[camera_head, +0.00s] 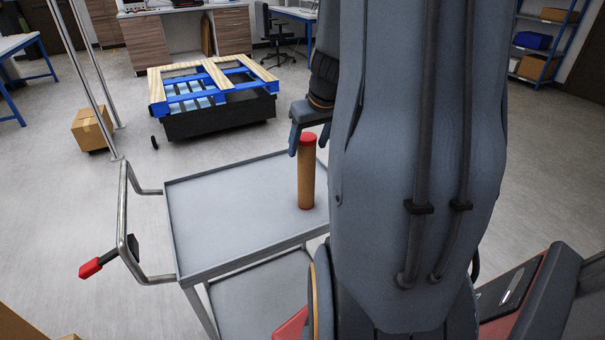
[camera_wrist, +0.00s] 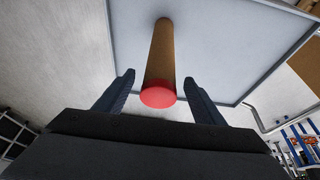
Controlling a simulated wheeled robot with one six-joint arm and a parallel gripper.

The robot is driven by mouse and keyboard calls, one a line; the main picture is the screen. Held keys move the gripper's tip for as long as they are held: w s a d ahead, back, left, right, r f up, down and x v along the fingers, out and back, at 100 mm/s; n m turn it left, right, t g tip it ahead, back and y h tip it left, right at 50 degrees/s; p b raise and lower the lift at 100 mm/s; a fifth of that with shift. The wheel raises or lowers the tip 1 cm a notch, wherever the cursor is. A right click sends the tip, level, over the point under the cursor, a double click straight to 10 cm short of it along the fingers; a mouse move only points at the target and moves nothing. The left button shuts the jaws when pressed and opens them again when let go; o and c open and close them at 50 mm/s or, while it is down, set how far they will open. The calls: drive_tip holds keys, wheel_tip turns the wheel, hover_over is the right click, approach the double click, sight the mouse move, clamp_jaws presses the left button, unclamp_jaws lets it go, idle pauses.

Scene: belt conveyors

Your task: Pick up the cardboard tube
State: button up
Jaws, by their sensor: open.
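The cardboard tube (camera_head: 306,178) is brown with a red cap and stands upright on the top shelf of a grey cart (camera_head: 215,225). In the wrist view the tube (camera_wrist: 162,58) shows with its red cap (camera_wrist: 158,95) toward me, between the two fingers. My gripper (camera_wrist: 158,85) is open, with one finger on each side of the tube's capped end and a gap visible on both sides. In the head view my gripper (camera_head: 308,146) is at the height of the tube's top. My arm hides part of the cart's right side.
The cart has a raised rim and a metal handle (camera_head: 125,215) with a red grip on the left. Its top is otherwise clear where visible. A pallet (camera_head: 215,85) on a dark base and a cardboard box (camera_head: 92,128) stand on the floor behind.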

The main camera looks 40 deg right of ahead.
sight(304, 160)
drive_tip(key=shift+x, duration=1.8)
drive_tip(key=x, duration=0.4)
drive_tip(key=shift+s+f, duration=0.1)
drive_tip(key=c, duration=1.2)
